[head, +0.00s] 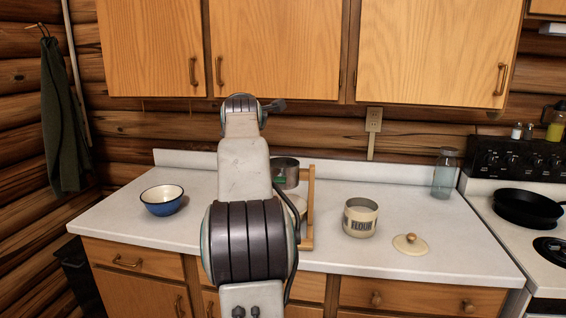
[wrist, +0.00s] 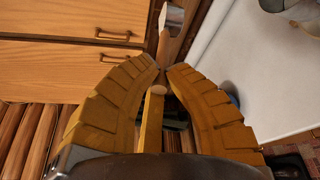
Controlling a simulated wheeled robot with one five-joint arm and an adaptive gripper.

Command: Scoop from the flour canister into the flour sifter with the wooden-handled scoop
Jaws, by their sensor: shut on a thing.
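The flour canister (head: 360,219), cream with a FLOUR label, stands open on the counter right of centre. A grey metal cylinder, apparently the flour sifter (head: 286,173), sits at a wooden stand (head: 309,212), partly hidden behind my arm. In the wrist view, my gripper (wrist: 160,69) is shut on the wooden handle of the scoop (wrist: 166,47). The scoop's pale metal end (wrist: 173,17) points away beyond the fingertips. Its contents cannot be made out. In the head view my arm hides the gripper and scoop.
The canister's lid (head: 410,244) lies to its right. A blue bowl (head: 161,207) is at the left of the counter (head: 340,275). A glass jar (head: 443,176) stands at the back right, near the stove with a black pan (head: 530,207). Cabinets (head: 280,50) hang above.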

